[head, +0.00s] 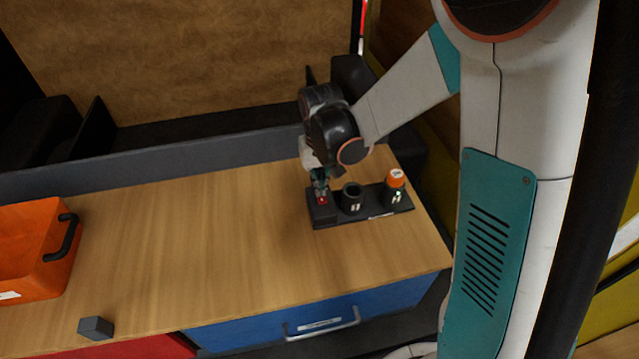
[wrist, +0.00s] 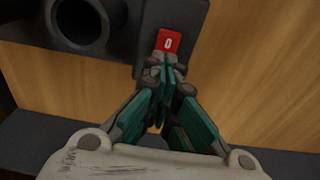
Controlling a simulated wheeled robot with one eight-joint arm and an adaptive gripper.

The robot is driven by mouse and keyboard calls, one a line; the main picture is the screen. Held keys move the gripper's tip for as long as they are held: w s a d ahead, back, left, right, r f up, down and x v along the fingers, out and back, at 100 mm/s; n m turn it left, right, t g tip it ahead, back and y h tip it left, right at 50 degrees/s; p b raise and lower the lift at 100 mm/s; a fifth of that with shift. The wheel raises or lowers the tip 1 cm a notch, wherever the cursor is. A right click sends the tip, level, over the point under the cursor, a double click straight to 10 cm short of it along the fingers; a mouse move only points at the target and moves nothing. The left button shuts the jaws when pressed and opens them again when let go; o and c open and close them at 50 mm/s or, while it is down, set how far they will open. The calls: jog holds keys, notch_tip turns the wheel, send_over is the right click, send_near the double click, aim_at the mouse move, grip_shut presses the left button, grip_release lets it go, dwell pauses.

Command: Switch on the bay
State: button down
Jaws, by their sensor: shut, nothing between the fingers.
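A black panel (head: 326,216) lies on the right part of the wooden bench. At its left end is a small red piece (head: 322,201) marked "0", seen close up in the wrist view (wrist: 168,41). A hollow black cup (head: 352,197) stands in the panel's middle, and its round opening shows in the wrist view (wrist: 85,20). An orange-topped cylinder (head: 396,179) stands at the right end with a small green light at it. My gripper (head: 321,193) is shut and empty, pointing down at the red piece. Its fingertips (wrist: 163,66) are right beside it; I cannot tell whether they touch.
An orange bin (head: 40,262) with a black handle is at the bench's left. A small grey block (head: 96,328) lies near the front edge. A blue drawer (head: 330,315) and a red drawer (head: 150,347) are below. The bench middle is clear. A dark ledge (head: 150,152) runs behind.

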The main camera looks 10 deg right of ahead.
aim_at(323, 201)
jog(key=shift+s, duration=0.25)
jog(key=shift+s+r, duration=0.25)
jog(key=shift+s, duration=0.3)
jog(key=shift+r+p, duration=0.5)
jog(key=shift+p, duration=0.05)
notch_tip(323, 201, up, 13)
jog(key=s+p, duration=0.2)
jog(key=p, duration=0.1)
jog(key=shift+p, duration=0.35)
jog(key=shift+s+f, duration=0.1)
